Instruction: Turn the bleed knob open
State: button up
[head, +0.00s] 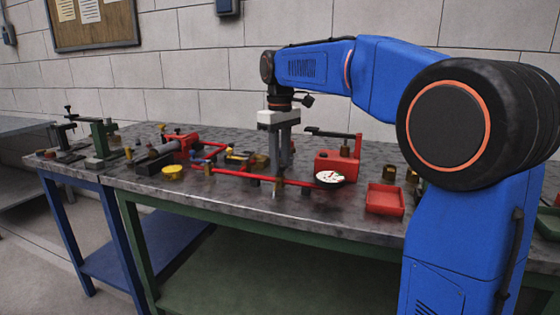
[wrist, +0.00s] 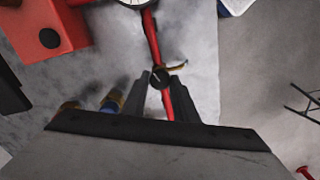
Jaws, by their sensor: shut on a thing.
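The bleed knob (wrist: 160,77) is a small round black knob on the red pipe (wrist: 152,38) in the wrist view. My gripper (wrist: 161,86) points down at the pipe, with one dark finger on each side of the knob, and is shut on it. A thin brass-coloured piece (wrist: 178,68) sticks out beside the knob. In the head view my gripper (head: 280,170) is over the red pipe (head: 232,175) near the bench's front edge. The knob is hidden or too small to make out there.
A round white gauge (head: 329,177) sits at the pipe's right end. A red pump with a lever (head: 337,162) stands behind it, and a red tray (head: 385,199) lies to the right. A yellow round part (head: 172,172) and red pipework (head: 181,142) are at left.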

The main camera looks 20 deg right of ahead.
jog(key=shift+n, duration=0.5)
jog(key=o, duration=1.1)
jog(key=shift+c, duration=0.2)
jog(key=shift+r, duration=0.1)
notch_tip(320, 180, up, 17)
jog(key=shift+r, duration=0.1)
